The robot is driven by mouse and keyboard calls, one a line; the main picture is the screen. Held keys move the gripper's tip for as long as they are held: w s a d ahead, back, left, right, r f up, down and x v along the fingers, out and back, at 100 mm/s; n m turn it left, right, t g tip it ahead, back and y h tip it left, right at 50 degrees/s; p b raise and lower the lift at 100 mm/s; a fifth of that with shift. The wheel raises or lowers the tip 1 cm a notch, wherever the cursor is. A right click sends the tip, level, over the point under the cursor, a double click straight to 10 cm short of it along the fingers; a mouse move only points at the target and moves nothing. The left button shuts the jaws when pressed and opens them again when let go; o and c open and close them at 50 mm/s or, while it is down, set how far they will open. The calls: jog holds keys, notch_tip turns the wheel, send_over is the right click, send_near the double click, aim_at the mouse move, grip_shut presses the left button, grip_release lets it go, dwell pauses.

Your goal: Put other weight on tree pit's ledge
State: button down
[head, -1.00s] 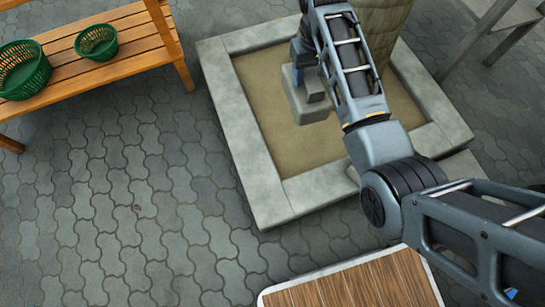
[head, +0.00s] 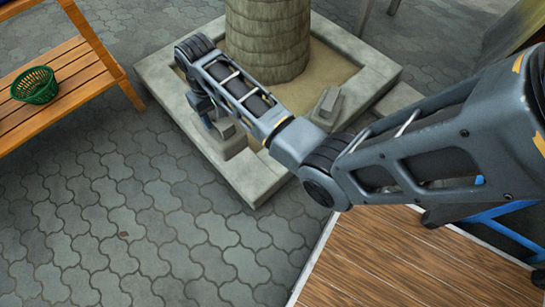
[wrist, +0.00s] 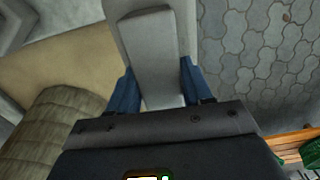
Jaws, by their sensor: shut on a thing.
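My gripper (head: 212,121) is shut on a grey block-shaped weight (head: 232,143), over the left side of the tree pit's stone ledge (head: 185,118). In the wrist view, the weight (wrist: 150,50) lies between my blue fingers (wrist: 160,88), with the ledge beneath it, sand on one side and paving on the other. I cannot tell whether the weight touches the ledge. A second grey weight (head: 328,106) stands at the pit's right front side, partly behind my arm.
A thick tree trunk (head: 267,40) rises from the sand in the pit. A wooden bench (head: 75,88) with a green basket (head: 35,85) stands at left. A wooden-topped surface (head: 400,260) is at lower right.

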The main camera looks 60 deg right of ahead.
jog(key=s+d+f+m+p, duration=0.1)
jog(key=s+d+f+m, duration=0.25)
jog(key=s+d, duration=0.6)
jog(key=s+d+f+m+p, duration=0.1)
jog(key=s+d+f+m, duration=0.35)
jog(key=s, duration=0.85)
jog(key=w+a+f+b, duration=0.4)
jog(key=w+f+b, duration=0.3)
jog(key=w+f, duration=0.2)
jog(key=shift+a+f+m, duration=0.3)
jog(key=shift+a+m, duration=0.1)
jog(key=shift+f, duration=0.1)
jog(key=shift+c, duration=2.4)
grip_release()
jog(key=shift+s+a+f, duration=0.1)
jog(key=shift+f, duration=0.05)
notch_tip(320, 180, up, 12)
jog(key=p, duration=0.5)
